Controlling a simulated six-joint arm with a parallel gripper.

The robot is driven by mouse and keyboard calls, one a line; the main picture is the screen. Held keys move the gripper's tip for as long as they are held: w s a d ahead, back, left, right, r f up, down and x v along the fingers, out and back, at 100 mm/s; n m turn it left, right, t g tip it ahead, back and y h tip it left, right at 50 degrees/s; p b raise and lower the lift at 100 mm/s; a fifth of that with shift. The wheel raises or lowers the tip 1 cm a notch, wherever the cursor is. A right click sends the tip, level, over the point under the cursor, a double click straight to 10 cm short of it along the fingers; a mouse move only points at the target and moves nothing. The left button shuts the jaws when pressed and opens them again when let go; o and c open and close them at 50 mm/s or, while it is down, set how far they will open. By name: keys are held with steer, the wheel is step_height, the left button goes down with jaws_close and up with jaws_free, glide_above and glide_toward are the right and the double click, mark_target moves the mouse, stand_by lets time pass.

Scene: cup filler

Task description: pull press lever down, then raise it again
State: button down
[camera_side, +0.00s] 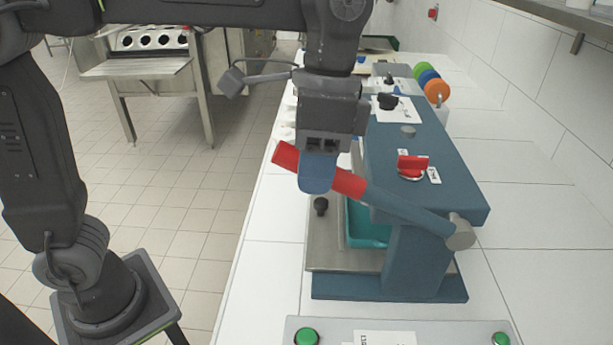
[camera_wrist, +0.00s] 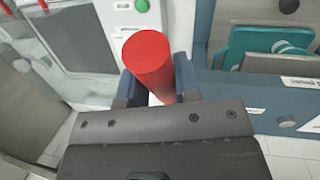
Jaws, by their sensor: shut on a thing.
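The press lever (camera_side: 413,211) is a blue bar with a red handle (camera_side: 286,155), pivoted at a grey hub on the right side of the blue press (camera_side: 440,165). It slopes gently, its handle end higher than the hub. My gripper (camera_side: 317,178) is shut on the red handle, with handle showing on both sides of the blue fingers. In the wrist view the red handle (camera_wrist: 148,58) sits between the two fingers. A teal container (camera_side: 366,228) is inside the press, partly hidden by the lever.
A panel with green buttons (camera_side: 306,337) lies in front of the press. A red knob (camera_side: 411,165) is on the press top. Coloured discs (camera_side: 436,92) stand behind it. A tiled wall bounds the right; open floor lies left of the counter.

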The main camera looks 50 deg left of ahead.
steer(key=shift+w+d+r+g+y, duration=0.2)
steer(key=shift+r, duration=0.3)
steer(key=shift+w+d+r+g+y, duration=0.2)
steer(key=shift+w+r, duration=0.05)
steer(key=shift+r, duration=0.2)
steer(key=shift+w+d+r+g+y, duration=0.2)
steer(key=shift+r, duration=0.3)
steer(key=c, duration=0.8)
jaws_free()
steer(key=shift+c, duration=0.2)
